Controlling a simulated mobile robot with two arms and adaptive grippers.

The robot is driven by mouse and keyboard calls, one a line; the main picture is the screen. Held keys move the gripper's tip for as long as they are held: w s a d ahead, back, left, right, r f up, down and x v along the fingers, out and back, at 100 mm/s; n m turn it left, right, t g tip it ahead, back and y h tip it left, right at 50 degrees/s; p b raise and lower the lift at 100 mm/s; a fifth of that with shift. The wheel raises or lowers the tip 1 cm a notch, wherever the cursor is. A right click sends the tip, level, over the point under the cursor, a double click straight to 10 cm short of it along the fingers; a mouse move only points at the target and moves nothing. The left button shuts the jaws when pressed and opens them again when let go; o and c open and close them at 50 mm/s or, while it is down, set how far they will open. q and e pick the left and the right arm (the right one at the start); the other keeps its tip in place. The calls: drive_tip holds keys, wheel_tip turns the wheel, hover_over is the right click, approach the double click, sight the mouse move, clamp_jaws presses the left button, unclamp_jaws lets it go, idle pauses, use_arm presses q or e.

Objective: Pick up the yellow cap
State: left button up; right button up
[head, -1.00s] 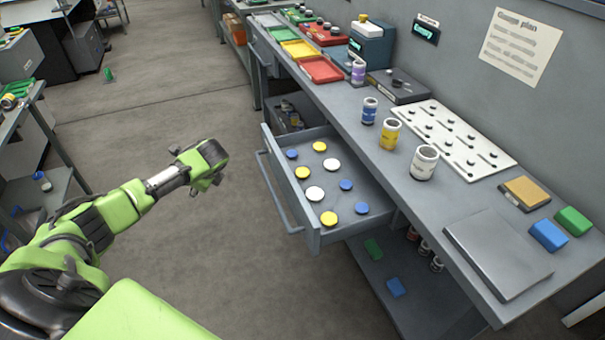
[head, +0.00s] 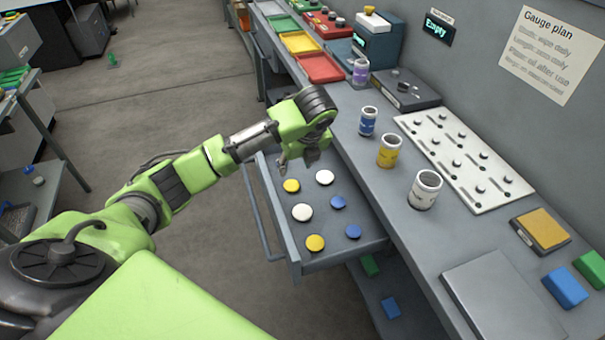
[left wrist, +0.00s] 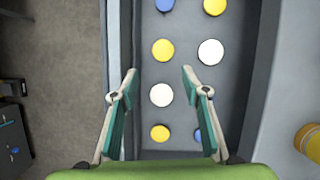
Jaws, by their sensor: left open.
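Several round caps lie in the open grey drawer (head: 296,262). In the head view one yellow cap (head: 291,185) is just below my left gripper (head: 297,162), and another yellow cap (head: 315,243) is at the near end. The left wrist view also shows a yellow cap (left wrist: 163,49) just beyond the fingertips, one (left wrist: 214,6) at the top edge and one (left wrist: 160,133) between the fingers' lower parts. My left gripper (left wrist: 159,71) is open and empty above the drawer. It hides the drawer's far end in the head view. My right gripper is not in view.
White caps (head: 302,212) and blue caps (head: 353,231) lie among the yellow ones. The drawer's walls surround them. On the bench to the right stand a blue jar (head: 367,121), a yellow jar (head: 389,150) and a white jar (head: 424,189). Floor left of the drawer is clear.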

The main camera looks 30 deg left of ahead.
use_arm(q)
drive_tip(key=w+f, duration=0.1)
drive_tip(key=f, duration=0.1)
approach(291, 185)
drive_tip(key=shift+x, duration=0.95)
drive_tip(key=shift+a+f, duration=0.2)
drive_tip(key=shift+f, duration=0.15)
drive_tip(key=shift+x, duration=1.2)
drive_tip(key=shift+d+x, duration=0.2)
drive_tip(key=shift+x, duration=1.05)
drive_tip(key=shift+w+f, duration=0.15)
drive_tip(key=shift+f, duration=0.15)
drive_tip(key=shift+a, duration=0.1)
drive_tip(key=shift+c, duration=0.2)
drive_tip(key=c, duration=0.5)
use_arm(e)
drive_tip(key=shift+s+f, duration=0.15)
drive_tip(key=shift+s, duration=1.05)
